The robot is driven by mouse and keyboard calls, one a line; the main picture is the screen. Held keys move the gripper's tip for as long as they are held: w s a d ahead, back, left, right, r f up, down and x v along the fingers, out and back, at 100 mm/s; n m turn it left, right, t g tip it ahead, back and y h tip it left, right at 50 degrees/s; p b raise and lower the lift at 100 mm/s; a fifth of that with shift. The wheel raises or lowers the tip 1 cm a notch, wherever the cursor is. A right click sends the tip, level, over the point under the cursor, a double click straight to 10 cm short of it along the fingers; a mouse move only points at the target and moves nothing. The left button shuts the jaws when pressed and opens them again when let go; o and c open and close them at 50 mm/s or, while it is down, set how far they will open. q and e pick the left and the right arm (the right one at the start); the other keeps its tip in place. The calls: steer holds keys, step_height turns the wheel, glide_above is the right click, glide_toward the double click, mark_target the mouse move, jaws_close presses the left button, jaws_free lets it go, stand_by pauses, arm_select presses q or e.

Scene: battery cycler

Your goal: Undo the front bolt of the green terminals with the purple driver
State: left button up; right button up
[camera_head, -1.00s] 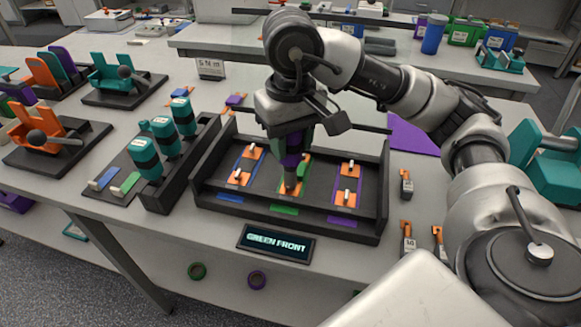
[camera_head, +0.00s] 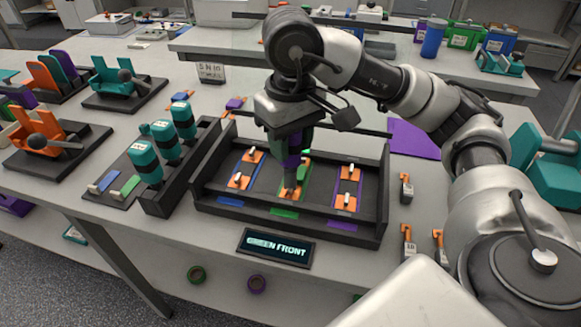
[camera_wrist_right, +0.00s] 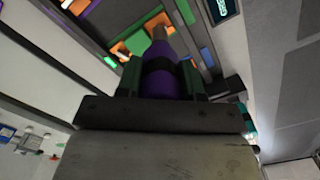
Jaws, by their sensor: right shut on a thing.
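My right gripper (camera_head: 294,140) is shut on the purple driver (camera_head: 291,158) above the black tray. The driver stands about upright, shaft down, at the front orange terminal (camera_head: 287,195) of the green strip (camera_head: 284,212), in the tray's middle lane. The front bolt is hidden under the driver's tip, so I cannot tell if they touch. The back green terminal is mostly hidden behind the gripper. In the right wrist view the purple handle (camera_wrist_right: 160,82) sits between the fingers, its shaft reaching toward an orange block (camera_wrist_right: 157,22). My left gripper is not in view.
The black tray (camera_head: 376,222) has raised walls; blue and purple strips with orange terminals flank the green one. A sign (camera_head: 276,246) reading GREEN FRONT is at the table's front. Teal cylinders (camera_head: 145,162) stand in a rack at left. Small orange-topped pieces (camera_head: 406,188) lie at right.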

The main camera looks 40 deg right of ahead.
steer(key=shift+r+p, duration=2.1)
steer(key=shift+r, duration=0.6)
